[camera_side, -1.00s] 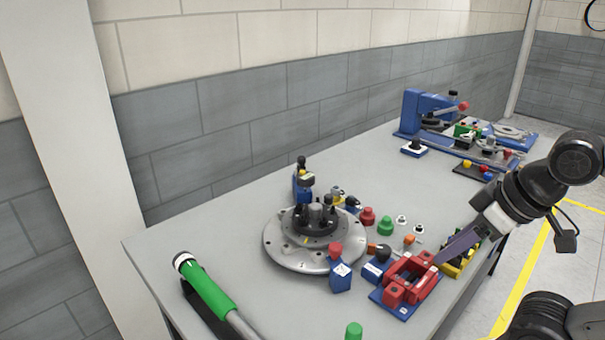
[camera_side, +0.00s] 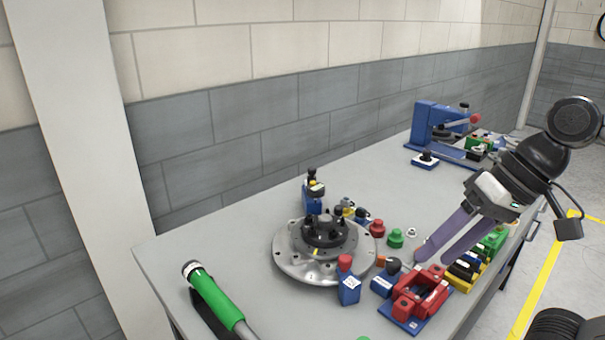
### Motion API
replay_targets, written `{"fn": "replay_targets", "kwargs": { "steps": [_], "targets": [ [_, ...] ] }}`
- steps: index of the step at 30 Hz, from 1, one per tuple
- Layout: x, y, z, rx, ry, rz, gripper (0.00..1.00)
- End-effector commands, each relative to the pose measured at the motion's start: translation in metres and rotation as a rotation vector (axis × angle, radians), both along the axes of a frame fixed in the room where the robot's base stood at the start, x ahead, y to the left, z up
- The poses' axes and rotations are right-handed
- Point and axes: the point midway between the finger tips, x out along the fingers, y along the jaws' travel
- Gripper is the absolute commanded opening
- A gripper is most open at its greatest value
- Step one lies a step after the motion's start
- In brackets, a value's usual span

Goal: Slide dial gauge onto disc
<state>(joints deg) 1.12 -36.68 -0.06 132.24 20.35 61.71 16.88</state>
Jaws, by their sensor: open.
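The disc (camera_side: 290,264) is a round grey metal plate lying flat on the bench, with a dark hub (camera_side: 325,232) and several black posts on it. A blue upright block with a black and yellow top (camera_side: 313,192) stands at the disc's back edge. It may be the dial gauge, but I cannot tell for sure. My gripper (camera_side: 433,259) is open, its two purple fingers spread and pointing down and left. The fingertips are above or just behind the red fixture, right of the disc and apart from it. Nothing shows between the fingers.
The red fixture (camera_side: 420,294) on a blue base is at the bench's right edge. A blue block with red knob (camera_side: 348,289) stands before the disc. Red and green knobs (camera_side: 395,238) lie right of it. A green-handled tool (camera_side: 213,299) is front left.

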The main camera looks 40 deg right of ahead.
Motion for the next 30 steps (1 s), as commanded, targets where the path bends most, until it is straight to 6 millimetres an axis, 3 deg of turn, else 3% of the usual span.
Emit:
{"fn": "replay_targets", "kwargs": {
  "steps": [8, 14, 20, 23, 26, 30],
  "targets": [
    [0.080, 0.039, 0.053, 0.425, 0.226, -0.226, 0.62],
    [0.165, 0.038, 0.082, 0.745, 0.400, -0.386, 0.62],
    [0.254, 0.004, 0.089, 1.041, 0.541, -0.518, 0.62],
    [0.295, -0.026, 0.082, 1.183, 0.597, -0.577, 0.62],
    [0.333, -0.062, 0.067, 1.319, 0.642, -0.632, 0.62],
    [0.376, -0.121, 0.034, 1.498, 0.683, -0.708, 0.62]
  ]
}}
